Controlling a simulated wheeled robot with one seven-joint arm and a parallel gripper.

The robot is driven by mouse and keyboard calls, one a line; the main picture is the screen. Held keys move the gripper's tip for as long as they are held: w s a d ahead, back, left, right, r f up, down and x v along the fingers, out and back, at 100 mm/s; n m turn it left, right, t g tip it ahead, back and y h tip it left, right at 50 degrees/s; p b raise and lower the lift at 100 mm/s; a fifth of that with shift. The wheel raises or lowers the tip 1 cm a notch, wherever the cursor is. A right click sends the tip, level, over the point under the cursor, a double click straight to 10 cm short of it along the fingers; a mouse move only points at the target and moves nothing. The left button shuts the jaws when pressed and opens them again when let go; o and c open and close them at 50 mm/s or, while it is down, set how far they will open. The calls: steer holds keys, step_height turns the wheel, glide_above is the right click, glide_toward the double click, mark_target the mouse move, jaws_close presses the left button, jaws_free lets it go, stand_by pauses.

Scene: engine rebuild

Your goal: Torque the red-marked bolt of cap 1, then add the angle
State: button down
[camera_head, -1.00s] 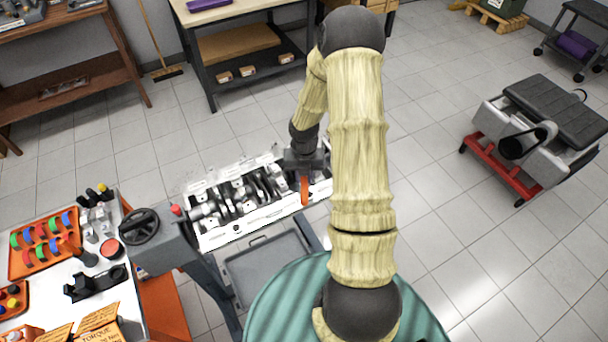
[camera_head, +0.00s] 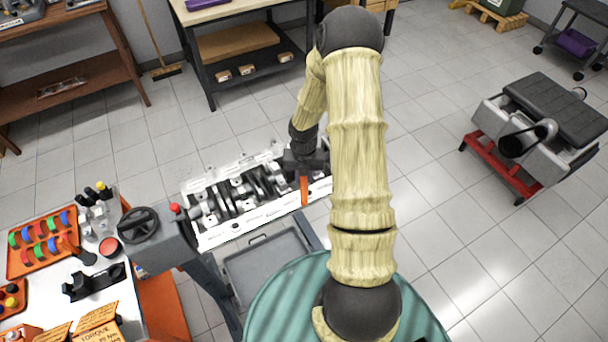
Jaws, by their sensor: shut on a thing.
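The engine block (camera_head: 232,230) lies on its stand with its crankshaft side up, showing the crank and several caps. My gripper (camera_head: 304,172) is over the right end of the block, shut on an orange-handled tool (camera_head: 304,190). Only a short orange length of the tool shows, standing out below the gripper. The tool's working end, the bolt under it and any red mark on a bolt are hidden or too small to tell. My arm covers the block's far right end.
The stand's black handwheel (camera_head: 139,225) and red knob (camera_head: 175,208) are at the block's left end. A white table (camera_head: 60,270) with an orange tray of coloured shells (camera_head: 42,242) and a card marked TORQUE (camera_head: 99,333) is at lower left. A grey tray (camera_head: 262,268) lies below the block.

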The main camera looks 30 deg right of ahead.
steer(key=shift+f, duration=0.1)
stand_by(0.6)
steer(key=shift+w+a+m, duration=0.4)
steer(key=shift+a+m, duration=0.1)
steer(key=shift+a, duration=0.15)
steer(key=shift+a, duration=0.1)
steer(key=shift+w+a+m, duration=0.45)
steer(key=shift+a+m, duration=0.15)
steer(key=shift+a, duration=0.15)
stand_by(0.5)
steer(key=shift+w+a+m, duration=0.35)
steer(key=shift+m, duration=0.15)
steer(key=shift+w+a, duration=0.15)
steer(key=shift+w+a, duration=0.1)
steer(key=shift+w+a+m+b, duration=0.3)
steer(key=shift+w+a+m, duration=0.15)
steer(key=shift+m, duration=0.25)
